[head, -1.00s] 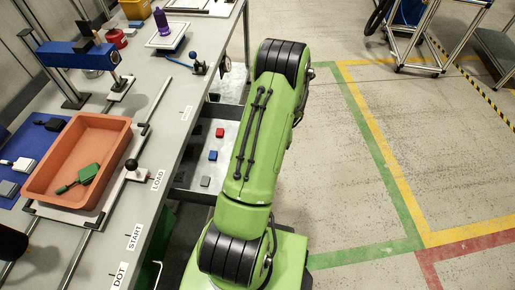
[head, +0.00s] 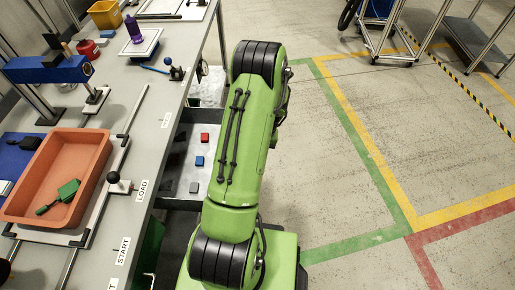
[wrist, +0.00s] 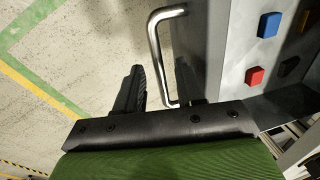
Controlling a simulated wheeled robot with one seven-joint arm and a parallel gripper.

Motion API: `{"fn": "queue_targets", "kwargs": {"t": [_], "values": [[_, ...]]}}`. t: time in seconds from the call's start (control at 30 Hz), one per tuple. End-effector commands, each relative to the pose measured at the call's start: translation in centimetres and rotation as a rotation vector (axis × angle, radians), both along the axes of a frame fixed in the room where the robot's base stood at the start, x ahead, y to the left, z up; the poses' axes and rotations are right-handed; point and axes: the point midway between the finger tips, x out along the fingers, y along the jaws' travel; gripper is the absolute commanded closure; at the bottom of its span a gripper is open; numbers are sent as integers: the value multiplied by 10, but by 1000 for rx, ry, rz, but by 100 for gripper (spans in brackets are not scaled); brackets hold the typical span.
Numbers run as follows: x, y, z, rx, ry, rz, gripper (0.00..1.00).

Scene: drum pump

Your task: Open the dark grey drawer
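In the head view an open drawer (head: 178,172) sticks out from under the workbench, its light metal floor showing. A red block (head: 204,137), a blue block (head: 199,160) and a grey block (head: 194,187) lie in it. In the wrist view the drawer's grey front (wrist: 212,50) carries a silver bar handle (wrist: 157,45). My gripper (wrist: 160,72) is at the handle, with one black finger on its outer side, visibly apart from the bar. A dark shape between handle and front seems to be the other finger, mostly hidden. The gripper looks open. My green arm hides its end in the head view.
The workbench (head: 150,150) holds an orange tray (head: 98,150) with a green object, and a black-knobbed lever (head: 114,178). Another light drawer or shelf surface (head: 208,88) shows farther back. The floor right of my arm is clear, with wheeled carts (head: 385,40) at the back.

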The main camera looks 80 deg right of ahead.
Motion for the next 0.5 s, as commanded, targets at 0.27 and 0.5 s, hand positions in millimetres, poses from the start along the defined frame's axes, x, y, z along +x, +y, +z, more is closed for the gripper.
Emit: {"fn": "queue_targets", "kwargs": {"t": [0.27,0.5], "values": [[-9,-2,53,-6,0,-1,62],[-22,-3,119,-5,1,-2,62]]}}
